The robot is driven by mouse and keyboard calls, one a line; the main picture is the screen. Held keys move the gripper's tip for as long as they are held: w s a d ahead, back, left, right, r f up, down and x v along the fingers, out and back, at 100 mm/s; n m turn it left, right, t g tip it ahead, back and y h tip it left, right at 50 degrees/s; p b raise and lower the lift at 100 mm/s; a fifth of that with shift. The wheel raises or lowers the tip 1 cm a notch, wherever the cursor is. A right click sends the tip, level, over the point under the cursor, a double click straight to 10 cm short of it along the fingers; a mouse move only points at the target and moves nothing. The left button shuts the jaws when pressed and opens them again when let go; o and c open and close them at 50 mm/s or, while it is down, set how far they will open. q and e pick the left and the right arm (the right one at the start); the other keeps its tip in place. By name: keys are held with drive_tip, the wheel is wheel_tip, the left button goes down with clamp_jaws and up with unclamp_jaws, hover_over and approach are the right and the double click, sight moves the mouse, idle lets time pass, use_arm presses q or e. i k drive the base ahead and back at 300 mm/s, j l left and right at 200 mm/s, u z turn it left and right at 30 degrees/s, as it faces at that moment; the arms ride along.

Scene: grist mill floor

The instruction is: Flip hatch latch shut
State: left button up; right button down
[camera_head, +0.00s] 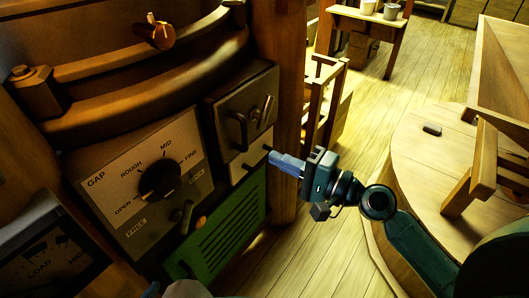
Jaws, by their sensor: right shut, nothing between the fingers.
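A dark metal hatch (246,97) is set in the mill's front, just left of the wooden post. A bar handle (238,131) stands on its left part and a small latch-like lever (262,108) on its right part. The lever looks tilted; I cannot tell whether it is latched. My right gripper (272,157) reaches in from the right with its blue fingers shut and empty. Its tips are below and right of the lever, in front of a pale lower panel (247,158); contact is unclear.
A GAP dial (160,180) with a lever (184,216) below it is left of the hatch. A green louvred panel (232,232) lies below. A wooden post (284,100) stands close right. A round wooden cover (420,155) is at right; open floor (345,190) lies between.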

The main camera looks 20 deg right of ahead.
sight(262, 117)
drive_tip(key=k, duration=1)
